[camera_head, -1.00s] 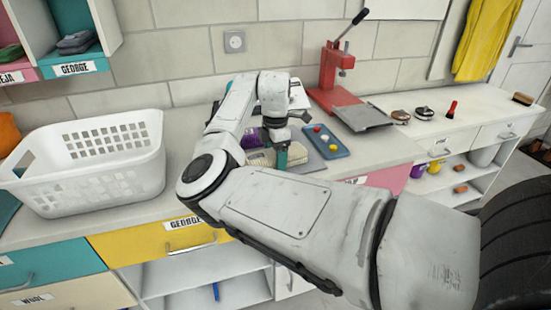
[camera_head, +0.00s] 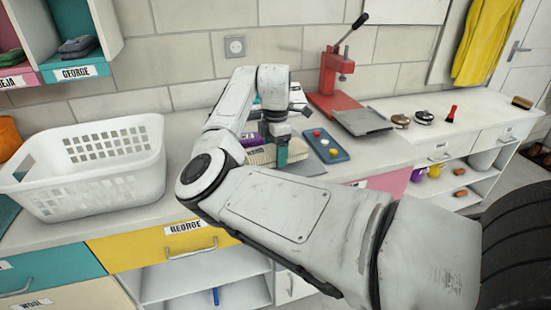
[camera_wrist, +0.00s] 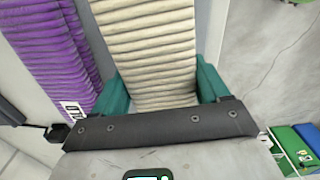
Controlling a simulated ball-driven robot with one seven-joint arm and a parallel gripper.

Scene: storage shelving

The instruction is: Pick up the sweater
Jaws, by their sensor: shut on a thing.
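A cream ribbed knit, which looks like a sweater, lies on the counter in the head view (camera_head: 262,155). In the wrist view the cream knit (camera_wrist: 152,45) runs up between the two teal fingers of my gripper (camera_wrist: 160,88). The fingers are shut on it, one at each side. In the head view my gripper (camera_head: 281,152) points down at the knit's right end, and my arm hides part of it. A purple ribbed knit (camera_wrist: 50,50) lies to the left of the cream one in the wrist view.
A white basket (camera_head: 85,165) stands on the counter at left. A blue tray (camera_head: 326,146) with small coloured pieces lies just right of my gripper. A red press (camera_head: 335,75) stands behind it. Shelf cubbies (camera_head: 75,45) hang at upper left.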

